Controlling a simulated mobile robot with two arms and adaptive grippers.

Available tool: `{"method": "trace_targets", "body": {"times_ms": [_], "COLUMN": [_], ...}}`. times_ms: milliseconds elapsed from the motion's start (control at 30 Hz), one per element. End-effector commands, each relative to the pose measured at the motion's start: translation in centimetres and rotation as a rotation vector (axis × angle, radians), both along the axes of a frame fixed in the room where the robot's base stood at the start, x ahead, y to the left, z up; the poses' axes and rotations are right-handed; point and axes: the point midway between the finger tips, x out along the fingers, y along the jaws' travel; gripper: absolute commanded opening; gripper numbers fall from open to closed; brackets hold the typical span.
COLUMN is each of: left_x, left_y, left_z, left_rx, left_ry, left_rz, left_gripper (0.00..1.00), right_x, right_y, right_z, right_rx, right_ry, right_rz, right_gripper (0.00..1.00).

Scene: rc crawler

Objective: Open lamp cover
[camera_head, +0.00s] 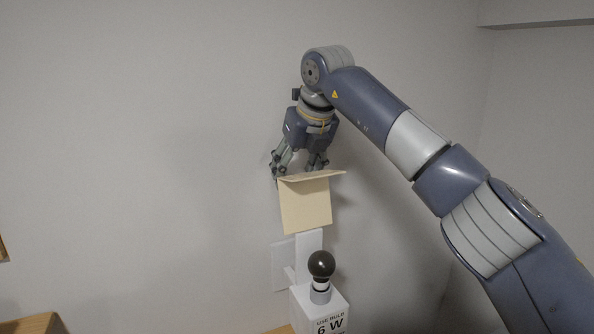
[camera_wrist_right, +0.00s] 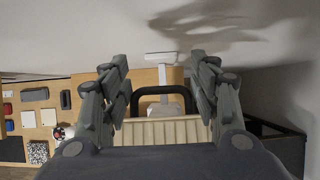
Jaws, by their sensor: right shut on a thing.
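The cream lamp cover (camera_head: 306,205) is box-like, with a flat flap along its top edge. It is up above the dark round bulb (camera_head: 321,264), apart from it. In the right wrist view the fingers (camera_wrist_right: 158,88) stand on both sides of a cream ribbed surface, probably the cover. My left gripper is not in view.
A white panel (camera_head: 284,265) stands behind the bulb against the grey wall. A wooden edge (camera_head: 30,323) shows at the lower left. In the right wrist view, a wooden board with small items (camera_wrist_right: 38,118) lies at the left. The wall left of the lamp is clear.

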Motion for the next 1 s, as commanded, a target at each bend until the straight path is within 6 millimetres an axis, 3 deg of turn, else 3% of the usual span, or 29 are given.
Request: {"method": "trace_targets", "body": {"times_ms": [33,67,100,567,667,1000], "left_x": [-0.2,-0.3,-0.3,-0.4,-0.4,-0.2], "left_y": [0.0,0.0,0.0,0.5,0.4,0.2], "left_z": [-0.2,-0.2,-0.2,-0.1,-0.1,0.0], "left_rx": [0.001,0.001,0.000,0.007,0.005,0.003], "left_ry": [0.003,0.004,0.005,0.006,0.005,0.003], "left_rz": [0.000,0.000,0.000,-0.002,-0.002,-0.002], "left_gripper": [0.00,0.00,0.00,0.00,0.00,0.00], "right_x": [-0.3,-0.3,-0.3,-0.3,-0.6,-3.7], "right_y": [0.0,0.0,0.0,-0.1,-0.3,-1.4], "right_z": [-1.9,-1.9,-1.9,-1.0,-0.1,6.1], "right_rx": [-0.014,-0.014,-0.014,-0.010,-0.008,-0.010], "right_ry": [0.039,0.039,0.039,0.026,0.024,0.026], "right_rz": [0.001,0.001,0.001,0.001,0.001,0.000], "right_gripper": [0.13,0.58,0.65,0.65,0.65,0.65]}}
